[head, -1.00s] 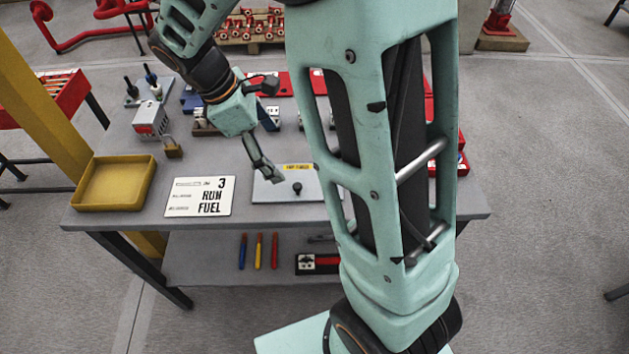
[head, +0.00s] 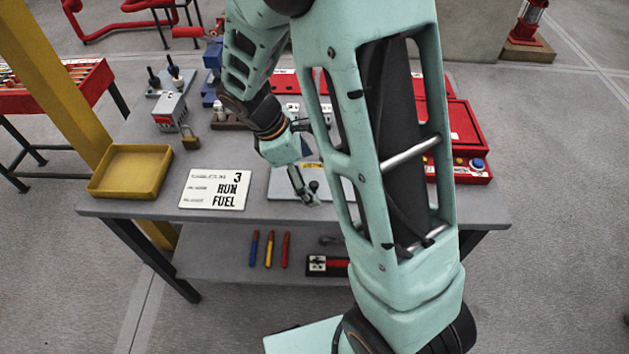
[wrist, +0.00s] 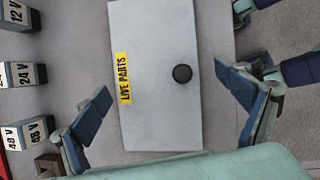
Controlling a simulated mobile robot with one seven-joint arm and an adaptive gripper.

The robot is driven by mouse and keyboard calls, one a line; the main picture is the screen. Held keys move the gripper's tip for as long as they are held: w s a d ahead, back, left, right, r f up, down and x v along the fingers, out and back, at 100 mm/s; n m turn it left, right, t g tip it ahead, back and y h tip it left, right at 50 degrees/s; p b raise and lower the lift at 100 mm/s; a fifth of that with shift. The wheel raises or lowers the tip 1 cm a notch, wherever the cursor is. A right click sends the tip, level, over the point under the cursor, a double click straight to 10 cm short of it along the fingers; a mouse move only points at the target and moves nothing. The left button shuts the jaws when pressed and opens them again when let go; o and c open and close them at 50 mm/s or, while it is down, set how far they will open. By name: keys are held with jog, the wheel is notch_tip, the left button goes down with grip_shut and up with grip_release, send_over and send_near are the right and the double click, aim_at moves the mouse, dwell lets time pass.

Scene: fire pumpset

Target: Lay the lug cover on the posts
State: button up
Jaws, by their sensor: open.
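The lug cover (head: 283,184) looks to be the flat grey plate with a yellow LIVE PARTS label and a black knob, lying on the table's front middle. It fills the centre of the wrist view (wrist: 160,110). My gripper (head: 305,194) is over the cover, close to the knob. In the wrist view its open, empty fingers (wrist: 163,78) stand on either side of the plate, the knob between them, right of centre. Two dark upright posts (head: 173,70) on a grey base at the table's back left may be the task's posts; I cannot tell for sure.
A yellow tray (head: 131,172), a RUN FUEL sign (head: 215,190) and a padlock (head: 190,140) lie left of the cover. Voltage-marked blocks (wrist: 18,75) stand beyond it. Red cases (head: 460,135) are at right. My arm hides the table's middle right.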

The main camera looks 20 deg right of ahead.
jog(key=shift+c, duration=0.5)
jog(key=shift+s+f, duration=0.1)
jog(key=shift+s, duration=0.05)
grip_shut()
